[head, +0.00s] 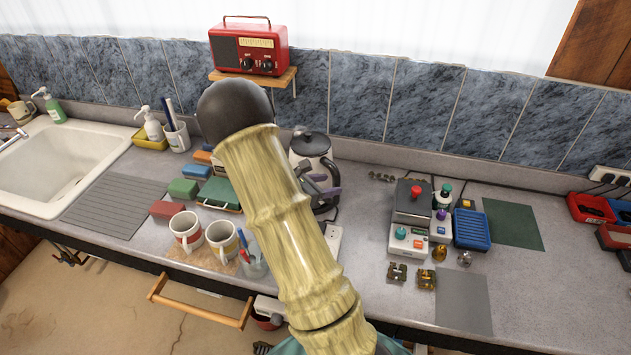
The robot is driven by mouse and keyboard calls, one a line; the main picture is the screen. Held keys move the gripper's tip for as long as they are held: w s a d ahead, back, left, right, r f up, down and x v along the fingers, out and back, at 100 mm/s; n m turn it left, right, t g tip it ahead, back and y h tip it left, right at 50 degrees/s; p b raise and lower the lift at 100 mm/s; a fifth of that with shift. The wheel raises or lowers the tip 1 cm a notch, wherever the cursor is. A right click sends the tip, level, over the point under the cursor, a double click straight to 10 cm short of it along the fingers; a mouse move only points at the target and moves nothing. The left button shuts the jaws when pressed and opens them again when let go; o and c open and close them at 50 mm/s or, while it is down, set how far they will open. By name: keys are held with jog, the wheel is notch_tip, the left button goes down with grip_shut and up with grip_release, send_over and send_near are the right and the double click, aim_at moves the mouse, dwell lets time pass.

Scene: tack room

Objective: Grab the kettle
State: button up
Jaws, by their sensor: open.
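The kettle (311,145) stands on the counter behind my arm, near the tiled wall. It has a pale body with a dark lid and dark parts. My arm hides its left side and part of its lower body. My gripper (318,187) shows partly past the right edge of my arm, in front of the kettle. Its dark fingers with purple parts are open and overlap the kettle's front in the picture. I cannot tell whether they touch it or whether the handle lies between them.
Two mugs (186,231) and a glass with pens (252,262) stand left of my arm, by several coloured blocks (183,188). A white power strip (333,238) lies near the gripper. A red radio (248,47) sits on a shelf above.

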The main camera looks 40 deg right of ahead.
aim_at(333, 183)
jog(key=p+x, duration=0.2)
jog(key=x, duration=0.2)
jog(key=shift+w+d+f, duration=0.2)
jog(key=shift+a, duration=0.1)
jog(key=shift+c, duration=0.2)
grip_shut()
dwell(1.2)
